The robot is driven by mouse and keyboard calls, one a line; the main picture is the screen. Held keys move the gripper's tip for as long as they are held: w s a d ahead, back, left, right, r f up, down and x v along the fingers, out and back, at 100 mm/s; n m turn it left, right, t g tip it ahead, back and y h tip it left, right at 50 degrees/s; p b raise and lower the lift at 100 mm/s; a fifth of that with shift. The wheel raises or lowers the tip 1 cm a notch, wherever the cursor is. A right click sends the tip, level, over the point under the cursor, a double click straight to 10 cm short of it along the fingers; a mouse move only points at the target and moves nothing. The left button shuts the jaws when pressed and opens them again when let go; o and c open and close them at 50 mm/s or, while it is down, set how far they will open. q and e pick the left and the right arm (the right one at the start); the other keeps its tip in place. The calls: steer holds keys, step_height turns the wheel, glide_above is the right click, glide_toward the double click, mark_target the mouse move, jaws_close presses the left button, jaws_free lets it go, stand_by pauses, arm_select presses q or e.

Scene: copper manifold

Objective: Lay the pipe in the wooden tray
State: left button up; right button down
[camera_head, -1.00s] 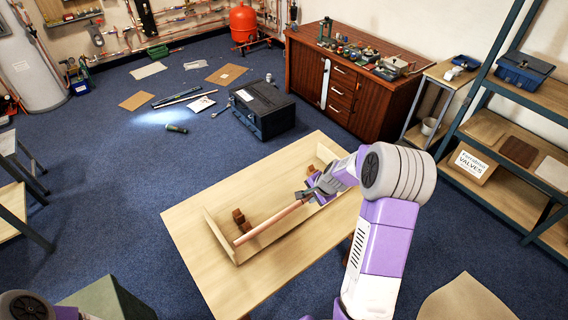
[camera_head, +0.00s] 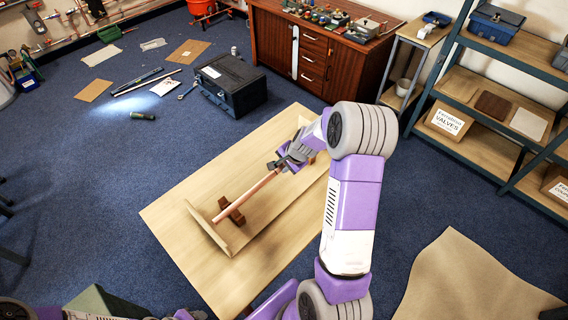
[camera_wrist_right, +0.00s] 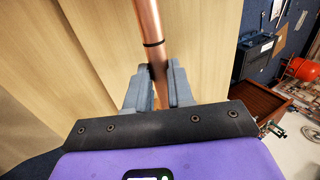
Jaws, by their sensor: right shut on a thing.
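The copper pipe (camera_head: 247,196) slants from my right gripper down to the near end of the wooden tray (camera_head: 207,229). My right gripper (camera_head: 281,165) is shut on the pipe towards its far end. In the right wrist view the pipe (camera_wrist_right: 149,30), with a dark ring around it, runs up between the two grey fingers (camera_wrist_right: 152,88). In the head view the pipe's near part crosses over a dark brown wooden block (camera_head: 236,215) inside the tray. I cannot tell whether it touches the block. My gripper and forearm hide the pipe's far end. My left gripper is not in view.
The tray sits on a light wooden table (camera_head: 175,215) with bare surface at its near left. A dark toolbox (camera_head: 230,82) lies on the blue floor behind it. A red-brown cabinet (camera_head: 310,50) and shelves (camera_head: 485,130) stand behind and to the right.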

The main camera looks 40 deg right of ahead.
steer(key=shift+f+b, duration=2.45)
steer(key=shift+f, duration=0.6)
steer(key=c, duration=0.6)
jaws_free()
steer(key=shift+r+p, duration=3.1)
steer(key=shift+r, duration=0.5)
